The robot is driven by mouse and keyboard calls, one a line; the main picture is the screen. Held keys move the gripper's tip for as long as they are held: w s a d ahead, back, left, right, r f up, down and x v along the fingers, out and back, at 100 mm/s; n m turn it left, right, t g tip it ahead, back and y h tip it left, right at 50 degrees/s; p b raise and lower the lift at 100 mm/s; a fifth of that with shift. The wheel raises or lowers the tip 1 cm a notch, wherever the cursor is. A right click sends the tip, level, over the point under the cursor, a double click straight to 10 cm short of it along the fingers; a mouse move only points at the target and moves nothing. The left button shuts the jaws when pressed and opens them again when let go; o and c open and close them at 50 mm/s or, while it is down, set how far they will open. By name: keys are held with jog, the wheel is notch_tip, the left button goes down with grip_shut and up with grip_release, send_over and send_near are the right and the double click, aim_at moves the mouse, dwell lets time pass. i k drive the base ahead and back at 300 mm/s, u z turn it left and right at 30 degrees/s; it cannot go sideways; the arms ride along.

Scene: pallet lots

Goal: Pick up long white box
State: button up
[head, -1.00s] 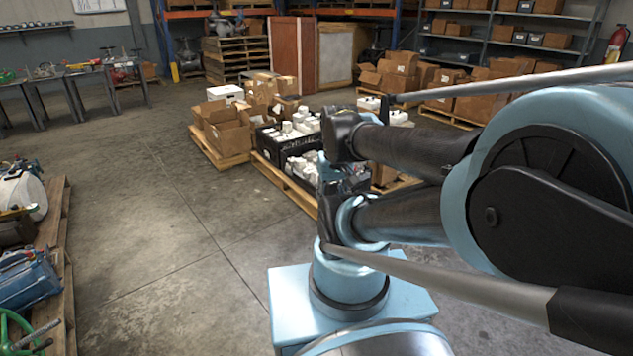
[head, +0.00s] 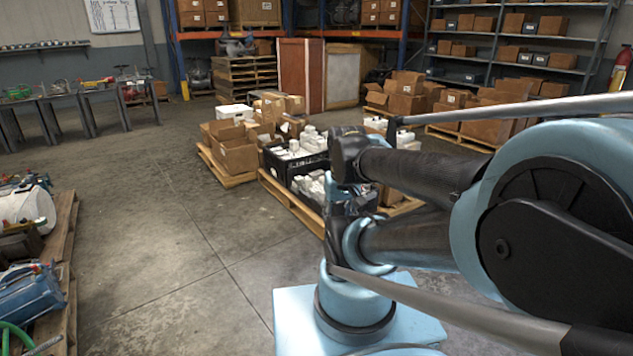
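Several small white boxes (head: 293,150) lie in a black crate (head: 297,168) on a wooden pallet ahead. More white boxes (head: 311,187) lie in a nearer black crate, partly hidden behind my arm. I cannot tell which of them is the long white box. A larger white carton (head: 234,112) stands among brown boxes behind and to the left. My folded arm fills the right side of the view. I cannot make out my gripper or its fingers.
Open brown cartons (head: 234,153) stand on a pallet (head: 226,177) left of the crates. A pallet of tools and hoses (head: 66,240) is at the left edge. The concrete floor (head: 160,240) between is clear. Shelves with boxes line the back wall.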

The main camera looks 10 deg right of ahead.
aim_at(315, 175)
jog(key=i, duration=1.6)
jog(key=u, duration=0.4)
jog(key=i, duration=1.05)
jog(key=u, duration=0.25)
